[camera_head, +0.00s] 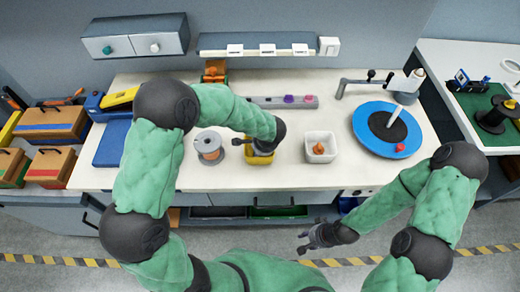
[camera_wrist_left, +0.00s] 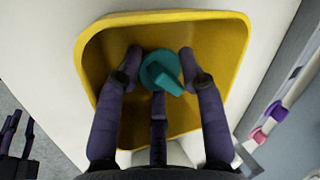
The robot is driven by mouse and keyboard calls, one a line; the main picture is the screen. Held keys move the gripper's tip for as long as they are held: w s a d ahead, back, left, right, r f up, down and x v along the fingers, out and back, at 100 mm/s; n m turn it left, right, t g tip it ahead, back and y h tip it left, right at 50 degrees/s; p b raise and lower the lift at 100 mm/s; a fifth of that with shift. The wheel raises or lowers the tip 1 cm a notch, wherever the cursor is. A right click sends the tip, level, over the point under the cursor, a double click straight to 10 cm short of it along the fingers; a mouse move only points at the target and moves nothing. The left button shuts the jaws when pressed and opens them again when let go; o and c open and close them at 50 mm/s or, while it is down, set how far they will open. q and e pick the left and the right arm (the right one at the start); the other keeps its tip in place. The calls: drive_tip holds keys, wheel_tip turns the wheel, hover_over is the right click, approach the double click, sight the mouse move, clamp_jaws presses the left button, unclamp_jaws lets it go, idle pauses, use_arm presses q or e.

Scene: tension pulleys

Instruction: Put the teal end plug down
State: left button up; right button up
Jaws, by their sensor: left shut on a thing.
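The teal end plug (camera_wrist_left: 160,72) shows in the left wrist view between the fingers of my left gripper (camera_wrist_left: 160,75). The gripper is shut on it, inside the yellow bin (camera_wrist_left: 239,62). The plug is over the bin's floor; I cannot tell whether it touches it. In the head view my left gripper hides the plug, and only part of the yellow bin (camera_head: 258,159) shows below the hand. My right gripper (camera_head: 302,242) is open and empty in front of the table, its fingers apart.
A white container (camera_head: 308,157) with an orange piece stands right of the yellow bin. A wire spool (camera_head: 208,148) stands to its left. A grey rail (camera_head: 270,102) with purple and pink pieces lies behind. A blue turntable (camera_head: 364,122) is at right. Bare tabletop lies between them.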

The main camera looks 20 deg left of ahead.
use_arm(q)
drive_tip(key=shift+s+f+b, duration=0.5)
drive_tip(key=shift+f+b, duration=0.1)
drive_tip(key=shift+f, duration=0.2)
drive_tip(key=o, duration=0.5)
drive_tip(key=shift+w+r+p, duration=0.1)
drive_tip(key=shift+r+p, duration=0.45)
drive_tip(key=shift+p, duration=0.3)
drive_tip(key=p+v, duration=0.1)
drive_tip(key=v, duration=0.7)
drive_tip(key=p+v, duration=0.1)
drive_tip(key=v, duration=0.3)
drive_tip(key=shift+w+r+p, duration=0.3)
drive_tip(key=shift+w+p, duration=0.05)
